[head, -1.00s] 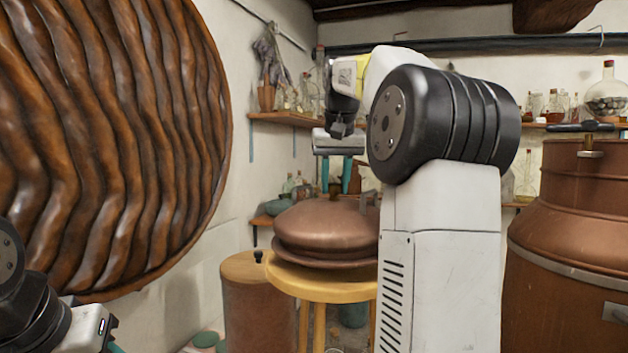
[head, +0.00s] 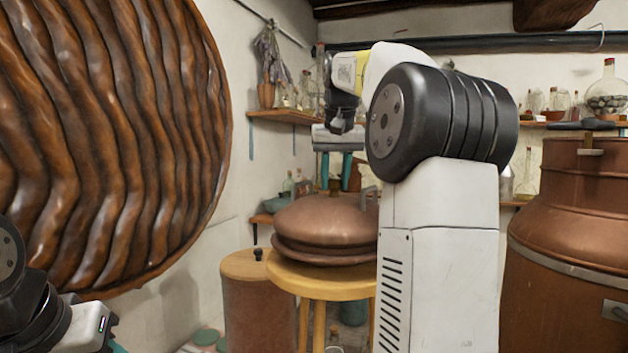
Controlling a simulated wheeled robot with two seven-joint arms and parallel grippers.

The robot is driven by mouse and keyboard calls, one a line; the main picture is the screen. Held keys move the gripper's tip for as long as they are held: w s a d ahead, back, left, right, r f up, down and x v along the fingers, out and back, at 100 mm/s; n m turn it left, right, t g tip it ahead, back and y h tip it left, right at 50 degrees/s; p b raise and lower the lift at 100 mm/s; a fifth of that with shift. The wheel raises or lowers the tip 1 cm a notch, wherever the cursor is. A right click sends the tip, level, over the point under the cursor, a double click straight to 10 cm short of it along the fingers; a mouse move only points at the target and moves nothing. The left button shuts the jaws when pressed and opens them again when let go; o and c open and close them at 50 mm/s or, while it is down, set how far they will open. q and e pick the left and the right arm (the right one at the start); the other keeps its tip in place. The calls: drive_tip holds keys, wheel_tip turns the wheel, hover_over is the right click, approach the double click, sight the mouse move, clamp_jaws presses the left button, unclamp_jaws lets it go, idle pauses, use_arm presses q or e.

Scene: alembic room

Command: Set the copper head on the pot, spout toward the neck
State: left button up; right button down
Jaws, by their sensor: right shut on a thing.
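The copper head (head: 325,222) is a wide, round copper dome with a rolled rim, at the round wooden stool (head: 315,284). I cannot tell whether it rests on the stool or hangs just above it. My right gripper (head: 335,184), with teal fingers, points down and is shut on the knob at the head's top. My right arm hides the head's right side, and I see no spout. A large copper vessel with a grey band, likely the pot (head: 560,205), stands at the right. My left gripper (head: 114,347) barely shows at the bottom left; its fingertips are out of frame.
A huge ribbed brown disc (head: 110,130) fills the left side. A reddish-brown drum with a wooden lid (head: 242,265) stands left of the stool. Wall shelves (head: 285,116) hold glassware behind. My arm covers the space between stool and pot.

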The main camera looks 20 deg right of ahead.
drive_tip(key=shift+f, duration=0.9)
idle(0.8)
drive_tip(key=c, duration=0.9)
unclamp_jaws()
drive_tip(key=shift+c, duration=0.2)
drive_tip(key=shift+f, duration=0.15)
